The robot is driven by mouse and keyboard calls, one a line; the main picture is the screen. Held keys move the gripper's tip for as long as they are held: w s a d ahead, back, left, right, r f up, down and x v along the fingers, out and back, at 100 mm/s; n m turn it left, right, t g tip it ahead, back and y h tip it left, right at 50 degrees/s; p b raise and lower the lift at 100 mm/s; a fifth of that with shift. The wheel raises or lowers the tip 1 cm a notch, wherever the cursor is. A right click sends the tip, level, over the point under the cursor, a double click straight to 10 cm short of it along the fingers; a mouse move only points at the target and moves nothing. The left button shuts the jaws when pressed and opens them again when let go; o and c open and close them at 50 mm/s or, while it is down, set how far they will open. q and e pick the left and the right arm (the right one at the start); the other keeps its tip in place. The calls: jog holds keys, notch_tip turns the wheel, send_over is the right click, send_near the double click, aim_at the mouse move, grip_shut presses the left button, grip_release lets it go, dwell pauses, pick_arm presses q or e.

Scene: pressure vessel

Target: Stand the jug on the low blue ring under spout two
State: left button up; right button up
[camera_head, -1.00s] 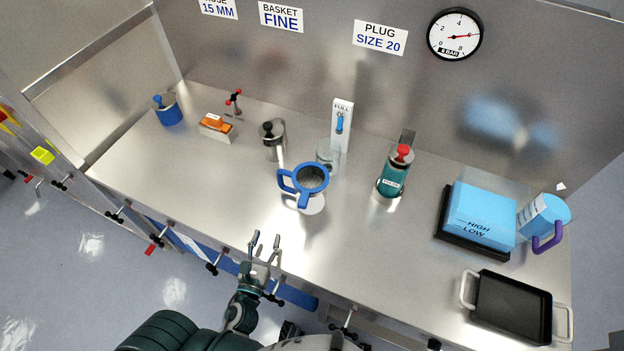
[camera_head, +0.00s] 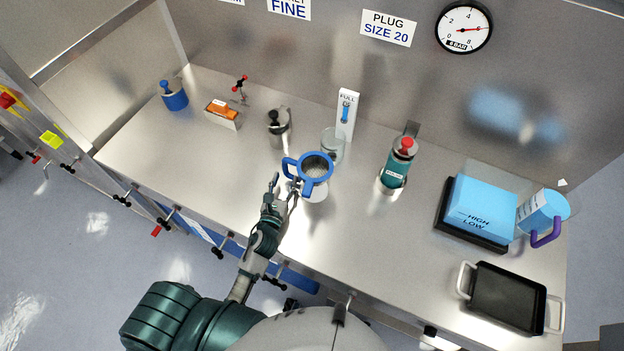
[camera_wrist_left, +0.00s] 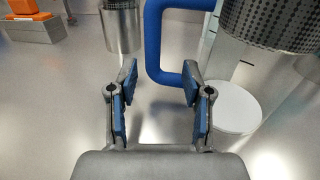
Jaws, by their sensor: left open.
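A light-blue jug (camera_head: 541,212) with a purple handle and a white label stands at the right end of the bench. Nearer the middle is a blue-rimmed mesh vessel (camera_head: 316,168) with a blue loop handle, above a white disc. My left gripper (camera_head: 283,187) is open at the handle side of this vessel. In the left wrist view, the blue handle (camera_wrist_left: 154,45) lies between and just beyond the open fingertips (camera_wrist_left: 160,78); I cannot tell whether they touch. The mesh (camera_wrist_left: 275,22) and white disc (camera_wrist_left: 234,107) are on the right there. I cannot make out spout two or the low blue ring.
A glass (camera_head: 332,146), a metal canister (camera_head: 279,127) and a green bottle (camera_head: 395,166) stand close around. A light-blue block marked HIGH and LOW (camera_head: 481,208) and a black tray (camera_head: 505,297) are on the right. The front middle of the bench is clear.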

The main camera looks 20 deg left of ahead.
aim_at(284, 173)
pick_arm(q)
jog(key=w, duration=0.1)
jog(key=w+a, duration=0.1)
jog(key=w, duration=0.2)
jog(key=shift+w+a+f, duration=0.1)
jog(key=shift+w+a, duration=0.05)
jog(key=shift+a, duration=0.15)
jog(key=shift+d, duration=0.1)
jog(key=shift+d, duration=0.35)
grip_shut()
jog(key=shift+a+r, duration=0.2)
jog(key=shift+a, duration=0.05)
